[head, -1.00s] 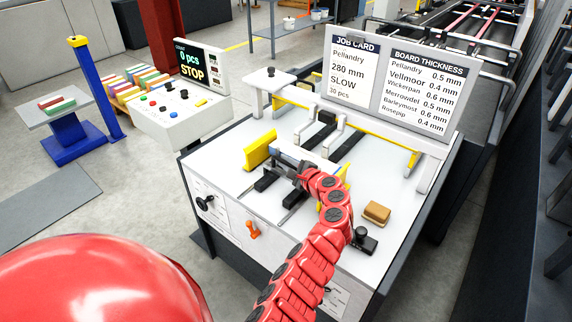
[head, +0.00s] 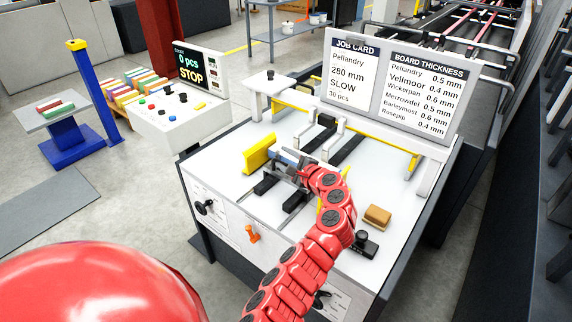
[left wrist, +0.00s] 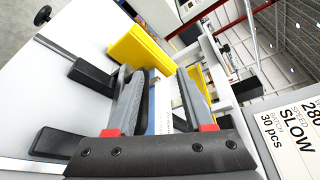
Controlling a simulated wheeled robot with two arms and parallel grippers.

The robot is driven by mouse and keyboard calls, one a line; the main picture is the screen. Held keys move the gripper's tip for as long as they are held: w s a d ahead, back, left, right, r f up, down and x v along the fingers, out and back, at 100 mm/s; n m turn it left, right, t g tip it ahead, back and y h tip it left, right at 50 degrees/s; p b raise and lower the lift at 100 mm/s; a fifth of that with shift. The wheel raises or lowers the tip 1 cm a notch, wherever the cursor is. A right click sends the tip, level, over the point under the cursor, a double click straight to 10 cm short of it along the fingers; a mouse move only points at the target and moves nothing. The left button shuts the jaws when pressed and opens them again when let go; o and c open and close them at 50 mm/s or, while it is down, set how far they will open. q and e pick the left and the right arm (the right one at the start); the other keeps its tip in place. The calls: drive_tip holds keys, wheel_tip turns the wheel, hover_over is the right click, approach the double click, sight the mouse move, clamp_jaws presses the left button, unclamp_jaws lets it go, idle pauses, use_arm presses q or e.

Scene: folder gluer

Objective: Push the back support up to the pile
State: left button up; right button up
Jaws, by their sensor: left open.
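My left gripper (head: 288,160) is low over the white feeder table, between the yellow side guide (head: 258,153) and my red arm. In the left wrist view its two grey fingers (left wrist: 160,82) stand apart, open. A small blue and white piece (left wrist: 158,122) shows in the gap between them; I cannot tell whether they touch it. The same yellow guide (left wrist: 140,48) is beyond the left finger, and another yellow piece (left wrist: 197,88) is by the right finger. I cannot clearly tell the back support or the pile apart; the gripper covers that spot. My right gripper is out of view.
Black belt strips (head: 348,149) run along the feeder table (head: 225,158). A tan block (head: 377,216) and a black knob (head: 366,244) are at its right front. The job card board (head: 352,75) stands behind. A control panel (head: 178,112) is at the left.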

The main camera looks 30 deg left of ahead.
use_arm(q)
drive_tip(key=s+d+r+p, duration=0.1)
drive_tip(key=s+d, duration=0.6)
drive_tip(key=s, duration=0.5)
drive_tip(key=shift+s+d, duration=0.35)
drive_tip(key=shift+d, duration=0.05)
drive_tip(key=shift+r, duration=0.1)
